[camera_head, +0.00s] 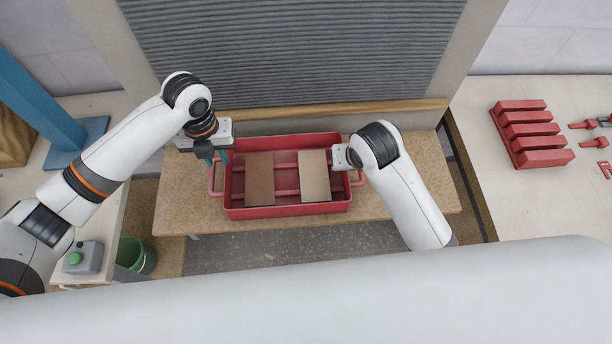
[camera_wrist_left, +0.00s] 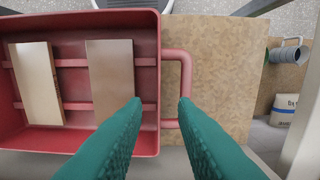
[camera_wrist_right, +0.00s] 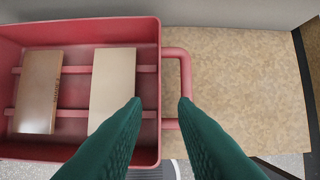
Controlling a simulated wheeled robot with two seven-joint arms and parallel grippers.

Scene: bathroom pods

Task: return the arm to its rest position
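A red tray (camera_head: 288,210) with a loop handle at each end stands on a wooden-topped bench and holds two flat tan boards. My left gripper (camera_head: 216,157) is over its left end. In the left wrist view the left gripper (camera_wrist_left: 162,100) has its green fingers apart with nothing held; one fingertip overlaps the red handle (camera_wrist_left: 186,70). My right gripper's white body (camera_head: 341,157) is by the tray's right end, its fingers hidden there. In the right wrist view the right gripper (camera_wrist_right: 160,100) is open and empty, beside the handle (camera_wrist_right: 185,72). I cannot tell whether either touches a handle.
A grey ribbed shutter (camera_head: 300,50) stands behind the bench (camera_head: 420,195). A red slotted rack (camera_head: 530,133) and small red parts lie on the right counter. A grey box with a green button (camera_head: 84,258) and a green bin (camera_head: 136,255) are at lower left.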

